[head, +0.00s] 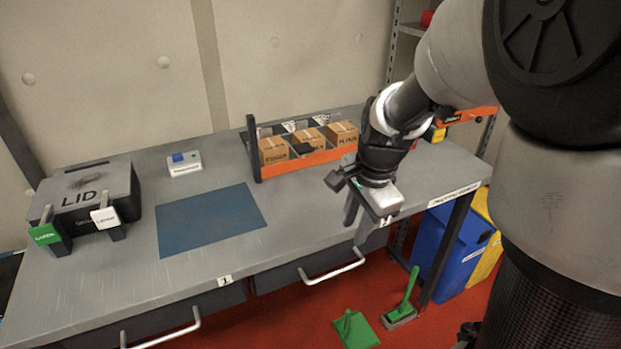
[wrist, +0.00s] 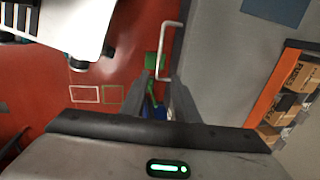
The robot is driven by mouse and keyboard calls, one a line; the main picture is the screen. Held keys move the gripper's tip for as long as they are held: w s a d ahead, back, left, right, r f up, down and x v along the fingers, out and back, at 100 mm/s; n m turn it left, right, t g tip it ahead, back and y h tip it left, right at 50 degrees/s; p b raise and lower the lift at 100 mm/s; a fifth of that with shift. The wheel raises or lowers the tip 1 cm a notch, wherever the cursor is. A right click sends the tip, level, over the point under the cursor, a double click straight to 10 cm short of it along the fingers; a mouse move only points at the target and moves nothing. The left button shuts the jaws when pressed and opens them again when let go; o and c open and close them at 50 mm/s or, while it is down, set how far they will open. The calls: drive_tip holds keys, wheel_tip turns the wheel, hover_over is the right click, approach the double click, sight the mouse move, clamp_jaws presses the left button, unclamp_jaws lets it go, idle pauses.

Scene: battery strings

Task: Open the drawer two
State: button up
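Two drawers sit side by side under the grey table. The right-hand drawer front (head: 290,274) carries a pale bar handle (head: 332,268), and it looks shut. The handle also shows in the wrist view (wrist: 162,50), ahead of the fingers. A small label (head: 385,221) on the table edge by my gripper is too small to read surely. The left drawer has a similar handle (head: 160,335) under a label "1" (head: 224,281). My gripper (head: 358,222) is open and empty, fingers pointing down near the table's front edge, above and apart from the right handle. It also shows in the wrist view (wrist: 158,95).
On the table (head: 330,204) are a black LID box (head: 85,196), a blue mat (head: 210,220), a small device (head: 185,164) and an orange rack (head: 305,164) of cartons. A green dustpan (head: 355,330), a brush (head: 403,309) and a blue bin (head: 448,250) stand on the red floor.

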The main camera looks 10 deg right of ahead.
sight(341, 270)
drive_tip(key=w+f+b, duration=0.1)
drive_tip(key=f, duration=0.4)
drive_tip(key=w+f+b, duration=0.1)
drive_tip(key=f+b, duration=0.1)
drive_tip(key=f, duration=0.4)
drive_tip(key=w+a+f+b, duration=0.1)
drive_tip(key=f, duration=0.4)
drive_tip(key=shift+f, duration=0.3)
clamp_jaws()
